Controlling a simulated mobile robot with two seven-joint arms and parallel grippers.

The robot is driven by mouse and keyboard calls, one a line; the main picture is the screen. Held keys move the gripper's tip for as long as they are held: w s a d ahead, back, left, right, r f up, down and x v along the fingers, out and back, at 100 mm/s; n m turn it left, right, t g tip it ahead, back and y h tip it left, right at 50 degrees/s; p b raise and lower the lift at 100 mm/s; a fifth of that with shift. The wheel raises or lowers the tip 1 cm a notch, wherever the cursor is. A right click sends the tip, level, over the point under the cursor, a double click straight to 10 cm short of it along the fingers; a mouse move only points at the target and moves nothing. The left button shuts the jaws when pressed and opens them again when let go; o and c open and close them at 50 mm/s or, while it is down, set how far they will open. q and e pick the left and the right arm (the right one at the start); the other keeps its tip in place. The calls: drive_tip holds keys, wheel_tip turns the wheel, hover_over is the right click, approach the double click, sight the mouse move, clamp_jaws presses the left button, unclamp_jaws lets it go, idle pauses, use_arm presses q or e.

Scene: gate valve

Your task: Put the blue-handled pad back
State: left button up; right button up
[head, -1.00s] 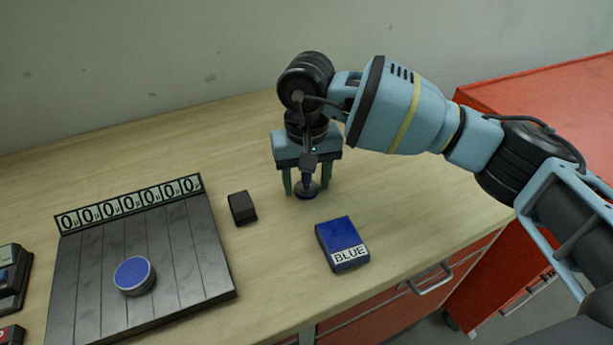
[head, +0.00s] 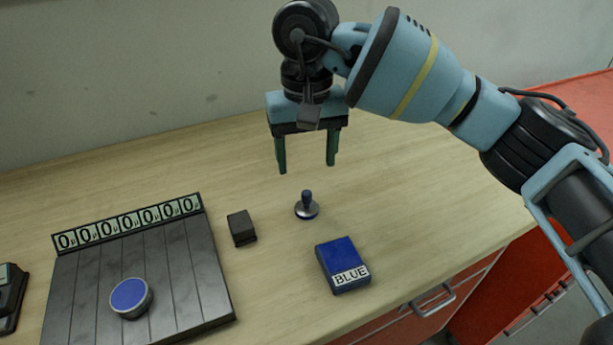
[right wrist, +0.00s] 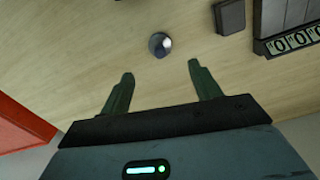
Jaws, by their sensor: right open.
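The blue-handled pad (head: 307,206) stands upright on the wooden table, its small blue knob above a round base. In the right wrist view the pad (right wrist: 160,45) shows from above, beyond the fingertips. My right gripper (head: 307,168) is open and empty above and behind the pad, apart from it. The gripper's two fingers (right wrist: 158,72) also show spread in the right wrist view. A blue box labelled BLUE (head: 341,264) lies on the table in front of the pad. My left gripper is not in view.
A dark slatted board (head: 190,270) with a row of number counters (head: 128,222) is at the left, bearing a round blue-topped disc (head: 131,297). A small black block (head: 242,228) sits between the board and the pad. The table right of the pad is clear.

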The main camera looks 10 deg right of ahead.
drive_tip(key=shift+r, duration=1.1)
idle(0.8)
